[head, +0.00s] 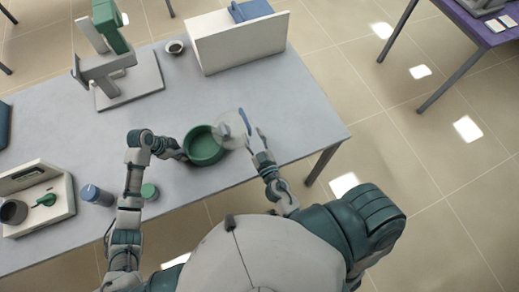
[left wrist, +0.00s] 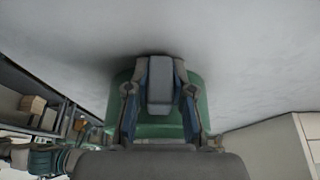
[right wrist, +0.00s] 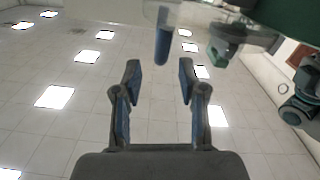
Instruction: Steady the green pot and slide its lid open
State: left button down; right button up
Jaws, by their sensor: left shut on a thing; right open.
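The green pot (head: 204,150) stands on the table with its mouth partly uncovered. My left gripper (head: 182,153) is shut on its left side; in the left wrist view its fingers press the green wall (left wrist: 122,92). The clear lid (head: 230,124) with a grey knob sits off to the right, over the pot's right rim; whether it rests there is unclear. My right gripper (head: 250,138) is at the lid's right edge. In the right wrist view it is open and empty (right wrist: 160,72), with the lid (right wrist: 225,18) beyond its fingertips, up and right.
A blue jar (head: 97,195) and a green jar (head: 150,191) stand left of the pot near the front edge. A white box (head: 238,42) and a grey stand (head: 130,82) are at the back. The table right of the pot is clear.

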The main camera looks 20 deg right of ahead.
jog(key=shift+s, duration=2.95)
pick_arm(q)
jog(key=c, duration=0.9)
grip_release()
jog(key=shift+r, duration=0.1)
jog(key=p+v, duration=1.1)
jog(key=v, duration=0.1)
jog(key=shift+a+p, duration=0.1)
jog(key=shift+p, duration=0.2)
pick_arm(e)
notch_tip(320, 180, up, 12)
